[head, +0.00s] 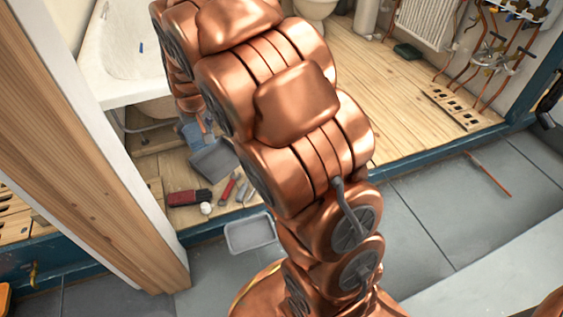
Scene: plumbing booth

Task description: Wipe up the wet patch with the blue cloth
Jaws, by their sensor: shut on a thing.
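My copper arm rises through the middle of the head view and bends over at the top. A small blue-grey thing (189,132) shows just left of the arm, below the bathtub. I cannot tell whether it is the blue cloth. I cannot make out a wet patch on the visible floor.
A grey dustpan-like piece (212,161), a dark red tool (188,197) and several small tools lie on the wooden floor (400,115). A grey tray (250,234) sits below the blue step edge. The bathtub (125,60) and a wooden post (90,130) stand left.

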